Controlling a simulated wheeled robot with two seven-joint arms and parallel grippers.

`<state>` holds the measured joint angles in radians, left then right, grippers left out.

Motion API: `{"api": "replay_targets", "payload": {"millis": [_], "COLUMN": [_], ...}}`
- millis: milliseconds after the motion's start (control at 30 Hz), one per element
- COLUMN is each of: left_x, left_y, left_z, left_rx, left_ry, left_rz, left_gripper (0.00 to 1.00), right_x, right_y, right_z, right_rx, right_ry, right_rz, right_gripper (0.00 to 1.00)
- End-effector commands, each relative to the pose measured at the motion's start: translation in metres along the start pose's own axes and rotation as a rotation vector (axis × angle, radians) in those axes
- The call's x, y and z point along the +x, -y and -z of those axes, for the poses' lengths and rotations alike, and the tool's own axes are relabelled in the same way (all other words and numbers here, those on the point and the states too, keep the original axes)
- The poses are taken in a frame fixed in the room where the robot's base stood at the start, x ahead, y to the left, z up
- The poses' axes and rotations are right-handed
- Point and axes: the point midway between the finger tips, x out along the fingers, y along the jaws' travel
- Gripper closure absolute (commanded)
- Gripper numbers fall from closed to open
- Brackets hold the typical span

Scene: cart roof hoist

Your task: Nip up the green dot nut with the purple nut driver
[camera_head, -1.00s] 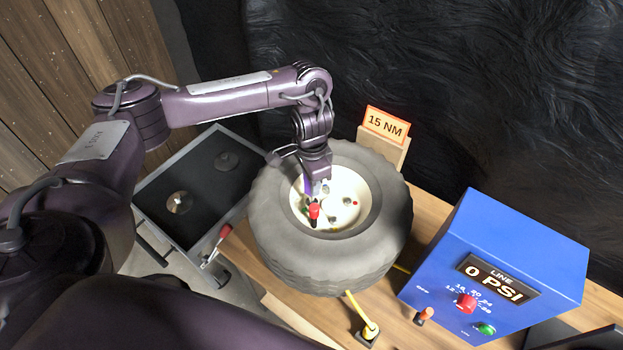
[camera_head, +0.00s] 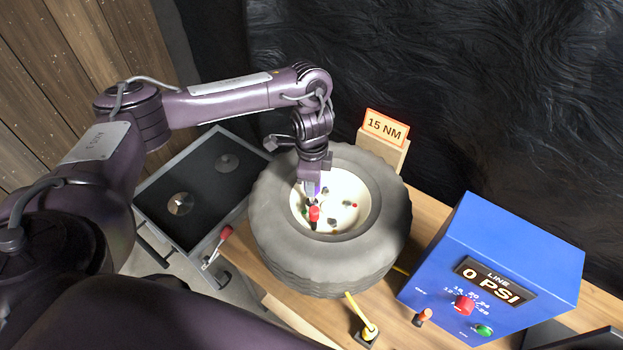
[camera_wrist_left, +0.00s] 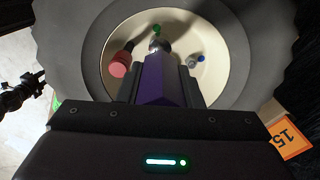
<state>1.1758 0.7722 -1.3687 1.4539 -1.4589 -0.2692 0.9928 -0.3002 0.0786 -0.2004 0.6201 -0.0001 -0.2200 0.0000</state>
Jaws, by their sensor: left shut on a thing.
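My left gripper (camera_head: 312,190) is shut on the purple nut driver (camera_wrist_left: 162,80) and points down into the wheel. In the left wrist view the driver's metal socket (camera_wrist_left: 158,44) is right beside the green dot (camera_wrist_left: 157,30). The green dot nut itself is hidden at or under the socket; I cannot tell whether the socket is seated on it. The cream hub (camera_head: 345,190) sits inside the dark tire (camera_head: 285,250). A red-capped part (camera_head: 314,213) stands in the hub, left of the driver in the wrist view (camera_wrist_left: 118,68). My right gripper is not in view.
A blue dot (camera_wrist_left: 200,58) marks another nut; a red dot (camera_head: 354,205) is on the hub. A blue gauge box (camera_head: 510,250) reads 0 PSI at right. A 15 NM sign (camera_head: 386,127) stands behind the tire. A red-handled tool (camera_head: 225,233) and dark tray (camera_head: 225,195) lie left.

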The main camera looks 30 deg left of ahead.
Motion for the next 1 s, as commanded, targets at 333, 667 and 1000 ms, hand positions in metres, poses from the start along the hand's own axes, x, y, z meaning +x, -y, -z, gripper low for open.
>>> {"api": "replay_targets", "payload": {"millis": [333,667,1000], "left_x": [-0.023,-0.039,-0.056], "left_y": [0.000,0.001,0.000], "left_z": [0.000,0.000,0.000], "left_rx": [-0.001,-0.001,-0.001], "left_ry": [-0.001,-0.001,0.000], "left_rz": [0.001,0.002,0.001], "left_gripper": [1.00,1.00,1.00], "right_x": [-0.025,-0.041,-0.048], "right_y": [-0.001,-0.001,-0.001], "right_z": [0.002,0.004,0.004], "right_rx": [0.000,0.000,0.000], "right_ry": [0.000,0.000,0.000], "right_rz": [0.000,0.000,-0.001], "right_gripper": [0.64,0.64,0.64]}}
